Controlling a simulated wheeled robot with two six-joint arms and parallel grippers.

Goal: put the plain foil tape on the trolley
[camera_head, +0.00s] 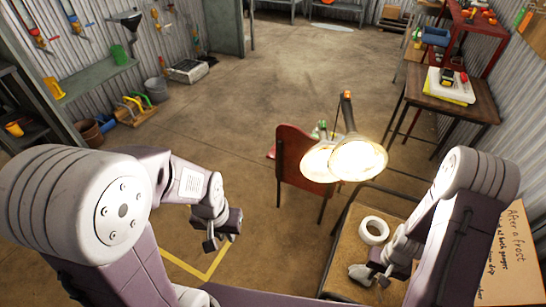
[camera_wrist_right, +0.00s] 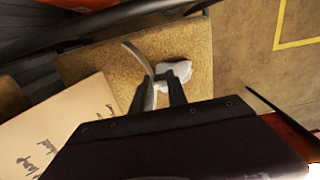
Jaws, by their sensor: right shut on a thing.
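The foil tape (camera_head: 374,230) is a pale ring at my right gripper (camera_head: 383,258), over a brown-topped stand with a dark tube frame (camera_head: 346,246), which looks like the trolley. In the right wrist view the tape (camera_wrist_right: 137,57) shows nearly edge-on, as a thin curved band, and my right gripper (camera_wrist_right: 163,88) is shut on it. The stand's top (camera_wrist_right: 196,43) lies below; I cannot tell whether the tape touches it. My left gripper (camera_head: 221,241) is open and empty over the floor at the left.
A crumpled white thing (camera_head: 360,273) lies on the stand close to my right gripper. A lettered board (camera_head: 508,255) is at the right. A red chair (camera_head: 297,155) and lit lamps (camera_head: 357,158) stand behind the stand. The middle floor is clear.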

